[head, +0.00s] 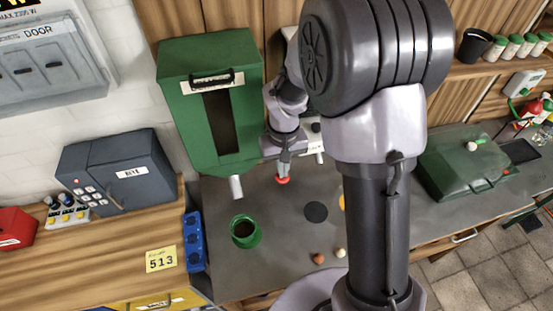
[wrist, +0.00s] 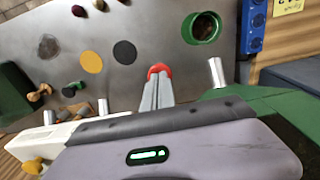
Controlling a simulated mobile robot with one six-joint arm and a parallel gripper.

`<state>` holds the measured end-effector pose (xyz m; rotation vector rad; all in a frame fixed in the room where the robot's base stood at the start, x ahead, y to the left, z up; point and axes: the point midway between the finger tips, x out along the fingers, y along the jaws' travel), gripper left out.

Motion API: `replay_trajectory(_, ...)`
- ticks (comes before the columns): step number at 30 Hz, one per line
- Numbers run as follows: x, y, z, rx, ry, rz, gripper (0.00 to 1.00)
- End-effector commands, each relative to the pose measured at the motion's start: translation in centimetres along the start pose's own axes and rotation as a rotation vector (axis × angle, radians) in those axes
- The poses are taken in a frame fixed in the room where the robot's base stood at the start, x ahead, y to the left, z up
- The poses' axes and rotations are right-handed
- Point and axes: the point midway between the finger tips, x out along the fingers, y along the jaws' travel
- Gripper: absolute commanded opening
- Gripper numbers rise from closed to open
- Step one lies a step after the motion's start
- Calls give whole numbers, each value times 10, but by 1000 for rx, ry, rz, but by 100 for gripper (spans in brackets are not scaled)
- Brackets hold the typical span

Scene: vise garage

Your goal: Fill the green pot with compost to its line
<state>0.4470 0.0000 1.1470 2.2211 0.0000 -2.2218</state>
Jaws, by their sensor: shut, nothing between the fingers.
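The green pot (head: 245,234) stands on the grey bench with dark compost inside; its line cannot be made out. It also shows at the top of the wrist view (wrist: 202,27). A tall green hopper (head: 188,140) with a dark window and a label has a pale spout (head: 236,187). The spout end (wrist: 217,72) shows near the pot; I cannot tell whether it is directly above it. My gripper (head: 284,172) is shut and empty, right of the spout. Its fingertips (wrist: 158,80) are at a red round knob or button (wrist: 160,69); contact is unclear.
A black disc (head: 316,211) lies right of the pot, with small round objects (head: 318,258) near the front edge. A blue block (head: 194,241) stands left of the pot. A green case (head: 466,160) is at right. My arm hides part of the bench.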

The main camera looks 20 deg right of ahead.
Motion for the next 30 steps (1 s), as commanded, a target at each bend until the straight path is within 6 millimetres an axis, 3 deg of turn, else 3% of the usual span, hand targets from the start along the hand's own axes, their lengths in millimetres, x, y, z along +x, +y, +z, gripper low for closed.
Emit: replay_trajectory(30, 48, 0, 0, 0, -1, 0, 0)
